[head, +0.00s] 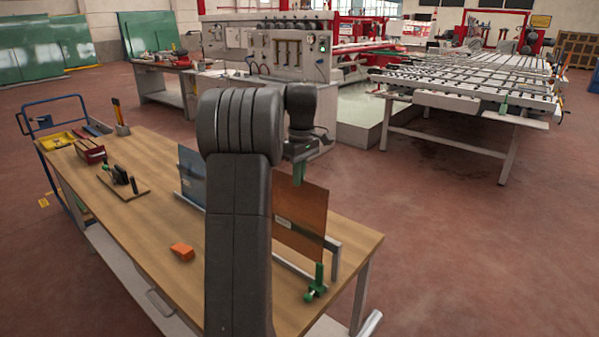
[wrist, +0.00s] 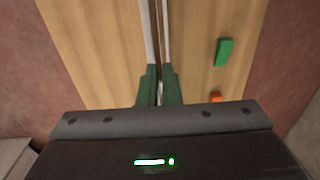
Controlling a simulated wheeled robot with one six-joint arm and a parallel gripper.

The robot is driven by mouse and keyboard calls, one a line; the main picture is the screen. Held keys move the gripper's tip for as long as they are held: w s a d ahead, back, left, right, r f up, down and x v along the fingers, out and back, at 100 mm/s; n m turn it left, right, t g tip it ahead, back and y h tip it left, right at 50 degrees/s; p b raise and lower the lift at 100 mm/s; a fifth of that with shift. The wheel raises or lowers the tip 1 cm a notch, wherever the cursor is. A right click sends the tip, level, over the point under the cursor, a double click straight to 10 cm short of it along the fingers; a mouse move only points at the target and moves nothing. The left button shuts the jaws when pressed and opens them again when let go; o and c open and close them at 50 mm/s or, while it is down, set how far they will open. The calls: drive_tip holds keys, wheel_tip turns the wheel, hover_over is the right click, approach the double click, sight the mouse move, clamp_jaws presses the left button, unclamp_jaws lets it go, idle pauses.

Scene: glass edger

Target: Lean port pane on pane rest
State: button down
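An orange-brown pane (head: 301,220) stands nearly upright between grey rails (head: 335,246) at the right end of the wooden table. A blue pane (head: 191,175) stands further left, partly hidden behind my arm. I cannot tell by name which one is the port pane. My gripper (head: 299,174) is at the top edge of the orange-brown pane, pointing down. In the wrist view its two green fingers (wrist: 157,88) are close together, one on each side of the pane's thin dark edge (wrist: 157,50). Contact between the pane's bottom and the rails is not clear.
On the table (head: 150,225) are an orange wedge (head: 181,251), a green clamp (head: 316,283) near the right end, and a dark tool on a wooden board (head: 124,186). A blue trolley (head: 62,145) stands at left. The table's front middle is mostly clear.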

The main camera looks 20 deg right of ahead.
sight(298, 206)
drive_tip(key=shift+s+a+f+b, duration=0.1)
drive_tip(key=shift+f+b, duration=0.55)
drive_tip(key=shift+f, duration=0.75)
drive_tip(key=shift+a+f+b, duration=0.1)
drive_tip(key=shift+f+b, duration=0.5)
drive_tip(key=shift+f, duration=1.35)
drive_tip(key=c, duration=1.5)
unclamp_jaws()
drive_tip(key=shift+c, duration=0.2)
drive_tip(key=shift+f, duration=0.1)
wheel_tip(298, 206, up, 14)
drive_tip(key=shift+w+d, duration=0.2)
drive_tip(key=shift+d, duration=0.2)
drive_tip(key=shift+f, duration=0.15)
